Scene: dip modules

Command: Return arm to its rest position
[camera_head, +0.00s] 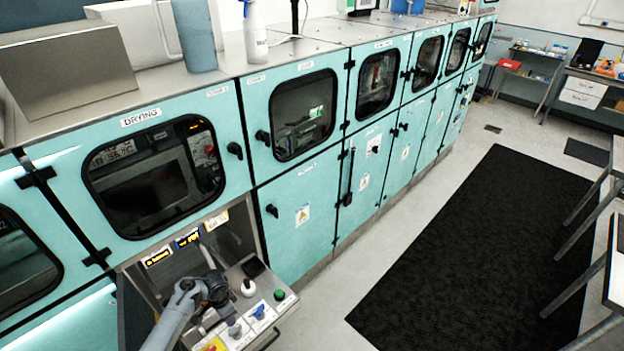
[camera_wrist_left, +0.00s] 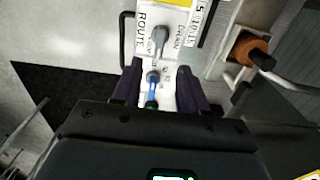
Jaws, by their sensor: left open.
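My left gripper (camera_head: 227,312) is over the control panel (camera_head: 285,305) below the drying cabinet, with its arm coming in from the bottom left. In the left wrist view its two dark fingers (camera_wrist_left: 158,82) are apart, with nothing clearly held between them. A blue knob (camera_wrist_left: 153,77) shows in the gap between the fingers, and a grey selector knob (camera_wrist_left: 160,42) lies just beyond the tips; I cannot tell if any finger touches them. The blue knob also shows in the head view (camera_head: 259,311), beside a green button (camera_head: 279,295). My right gripper is not in view.
Teal cabinets (camera_head: 297,220) with dark windows run along the left and back. A white-topped knob (camera_head: 248,288) stands on the panel close to the gripper. A black mat (camera_head: 470,240) covers open floor to the right, with benches at the right edge.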

